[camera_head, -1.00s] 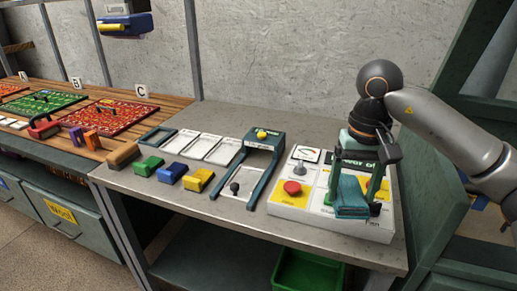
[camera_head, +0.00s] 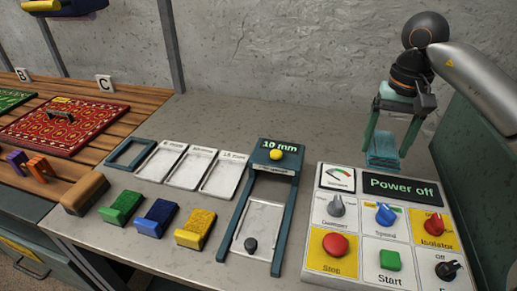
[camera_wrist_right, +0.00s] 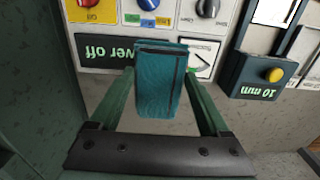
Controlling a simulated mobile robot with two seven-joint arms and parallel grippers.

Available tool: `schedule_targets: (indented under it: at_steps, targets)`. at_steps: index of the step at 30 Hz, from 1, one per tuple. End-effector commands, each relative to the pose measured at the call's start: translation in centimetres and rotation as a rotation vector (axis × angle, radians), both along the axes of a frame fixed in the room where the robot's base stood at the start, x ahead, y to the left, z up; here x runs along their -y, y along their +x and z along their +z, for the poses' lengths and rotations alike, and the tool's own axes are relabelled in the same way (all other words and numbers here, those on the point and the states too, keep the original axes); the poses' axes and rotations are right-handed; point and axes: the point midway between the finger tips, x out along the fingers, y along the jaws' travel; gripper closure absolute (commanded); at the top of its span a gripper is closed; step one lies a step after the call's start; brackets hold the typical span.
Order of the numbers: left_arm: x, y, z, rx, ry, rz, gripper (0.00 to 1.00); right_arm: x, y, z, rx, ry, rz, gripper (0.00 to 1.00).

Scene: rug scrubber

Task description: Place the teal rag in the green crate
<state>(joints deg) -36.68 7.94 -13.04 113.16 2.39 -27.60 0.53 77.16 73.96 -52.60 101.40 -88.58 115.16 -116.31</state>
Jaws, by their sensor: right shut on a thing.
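My right gripper (camera_head: 388,144) is shut on the teal rag (camera_head: 382,160), a folded teal block. It holds the rag behind the control panel, at the upper right of the head view. In the right wrist view, the rag (camera_wrist_right: 160,82) sits between the two green fingers and a dark line runs along it. Whether the rag touches the bench top cannot be told. The green crate is out of view in both current views. My left gripper is not in view.
The control panel (camera_head: 376,223) with knobs and buttons reads "Power off". Left of it stand a teal gauge frame (camera_head: 275,157), white trays, and yellow (camera_head: 196,229), blue (camera_head: 156,216) and green blocks (camera_head: 121,207). Bare bench top (camera_head: 240,115) lies behind them.

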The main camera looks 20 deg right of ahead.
Motion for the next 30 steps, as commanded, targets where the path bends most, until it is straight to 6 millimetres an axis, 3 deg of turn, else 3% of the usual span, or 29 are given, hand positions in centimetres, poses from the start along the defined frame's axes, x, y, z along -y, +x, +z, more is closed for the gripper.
schedule_targets:
  at_steps: [5,11,18,24,30]
  targets:
    - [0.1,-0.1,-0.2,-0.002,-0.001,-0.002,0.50,-0.1,0.5,-0.3,0.000,0.001,0.000,0.74]
    - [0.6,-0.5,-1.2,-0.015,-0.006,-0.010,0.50,-0.8,4.3,-2.2,-0.003,0.005,0.002,0.74]
    - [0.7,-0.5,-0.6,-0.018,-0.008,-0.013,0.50,-1.4,9.6,-4.8,-0.004,0.001,0.000,0.74]
    - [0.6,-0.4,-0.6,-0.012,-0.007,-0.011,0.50,-1.7,12.4,-8.3,-0.004,0.000,0.001,0.74]
    - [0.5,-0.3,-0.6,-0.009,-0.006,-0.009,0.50,-1.8,13.4,-9.5,-0.001,0.000,0.001,0.74]
